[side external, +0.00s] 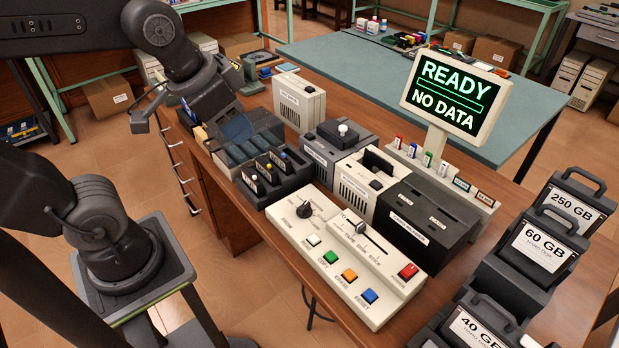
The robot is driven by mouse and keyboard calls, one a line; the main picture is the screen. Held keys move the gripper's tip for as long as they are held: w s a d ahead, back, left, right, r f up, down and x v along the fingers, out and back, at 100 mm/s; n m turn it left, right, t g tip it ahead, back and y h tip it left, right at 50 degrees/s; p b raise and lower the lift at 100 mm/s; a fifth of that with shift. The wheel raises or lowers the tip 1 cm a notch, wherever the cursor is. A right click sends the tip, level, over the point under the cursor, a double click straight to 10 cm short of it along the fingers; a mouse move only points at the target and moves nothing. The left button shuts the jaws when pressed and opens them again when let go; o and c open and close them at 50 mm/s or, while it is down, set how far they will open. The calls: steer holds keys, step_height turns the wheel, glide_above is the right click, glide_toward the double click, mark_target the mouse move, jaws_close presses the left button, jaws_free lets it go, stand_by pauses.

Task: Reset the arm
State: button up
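My gripper (197,104) hangs from the wrist at the upper left, above the left end of the wooden desk. One finger stands well out to the left, and the fingers look spread. The other finger is hard to make out against dark parts behind it. I see nothing clearly held. Below and right of it is a dark rack (262,176) with several slim cartridges. A cream control panel (345,255) with a knob, a slider and coloured buttons lies at the desk's front. A monitor (455,92) shows "READY" and "NO DATA" in green.
Dark and cream drive units (425,222) stand mid-desk behind the panel. Handled hard-disk cartridges labelled 250 GB (572,209), 60 GB (543,250) and 40 GB (478,330) stand at the right. A teal-topped table (350,75) is behind. Open floor lies left of the desk.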

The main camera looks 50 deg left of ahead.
steer(key=s, duration=0.1)
steer(key=s+f+n, duration=0.1)
steer(key=s, duration=0.1)
steer(key=shift+a+f+n, duration=0.3)
steer(key=shift+w, duration=0.1)
stand_by(0.5)
